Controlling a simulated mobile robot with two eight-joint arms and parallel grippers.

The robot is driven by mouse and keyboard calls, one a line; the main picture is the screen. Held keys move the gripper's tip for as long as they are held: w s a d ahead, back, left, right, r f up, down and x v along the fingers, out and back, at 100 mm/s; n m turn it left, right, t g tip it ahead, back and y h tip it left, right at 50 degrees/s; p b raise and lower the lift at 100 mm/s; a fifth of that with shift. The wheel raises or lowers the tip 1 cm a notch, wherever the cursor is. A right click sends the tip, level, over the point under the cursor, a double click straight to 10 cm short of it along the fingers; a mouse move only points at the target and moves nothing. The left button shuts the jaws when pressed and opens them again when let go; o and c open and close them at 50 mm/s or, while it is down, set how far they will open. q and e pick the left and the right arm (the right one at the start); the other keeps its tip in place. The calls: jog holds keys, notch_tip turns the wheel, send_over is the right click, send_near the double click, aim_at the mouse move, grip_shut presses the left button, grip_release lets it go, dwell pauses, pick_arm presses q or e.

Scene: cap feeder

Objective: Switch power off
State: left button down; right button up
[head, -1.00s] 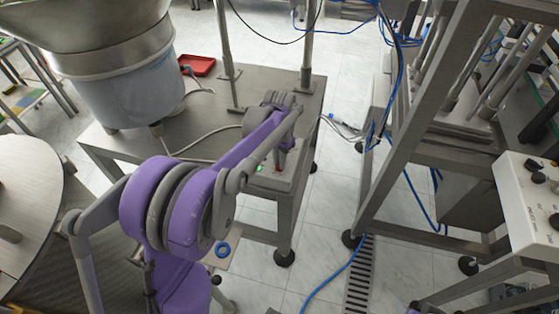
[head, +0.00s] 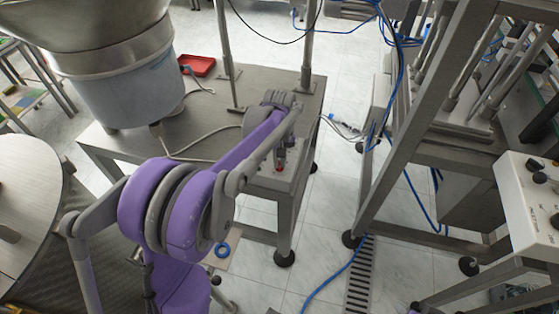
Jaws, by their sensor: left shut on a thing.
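A small grey control box (head: 290,181) sits on the near right corner of the steel table. A red spot (head: 279,169) shows on its top face. My left gripper (head: 281,160) points down at the box, just over the red spot. It is shut on the power switch, which its fingers and my forearm mostly hide. My right gripper is not in view.
A large feeder bowl (head: 115,85) stands on the left of the steel table (head: 215,105), with a red tray (head: 198,65) behind. A steel frame (head: 400,130) stands to the right, with blue cables. A white control panel (head: 530,200) is at far right.

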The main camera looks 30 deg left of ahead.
pick_arm(q)
jog(key=shift+n, duration=0.7)
jog(key=c, duration=0.9)
grip_release()
jog(key=shift+r, duration=0.1)
notch_tip(320, 180, up, 11)
jog(key=shift+f+p, duration=0.15)
jog(key=shift+p, duration=0.35)
jog(key=s+d+m+t+p, duration=0.1)
jog(key=s+d+m+p, duration=0.1)
jog(key=s, duration=0.5)
jog(key=s+d+m+t+p, duration=0.2)
jog(key=s+d+m, duration=0.2)
jog(key=s, duration=0.3)
jog(key=s+d+f+m+t+p, duration=0.1)
jog(key=s+d+m+t+p, duration=0.1)
jog(key=s, duration=0.6)
jog(key=shift+d+m, duration=0.5)
jog(key=shift+d, duration=0.8)
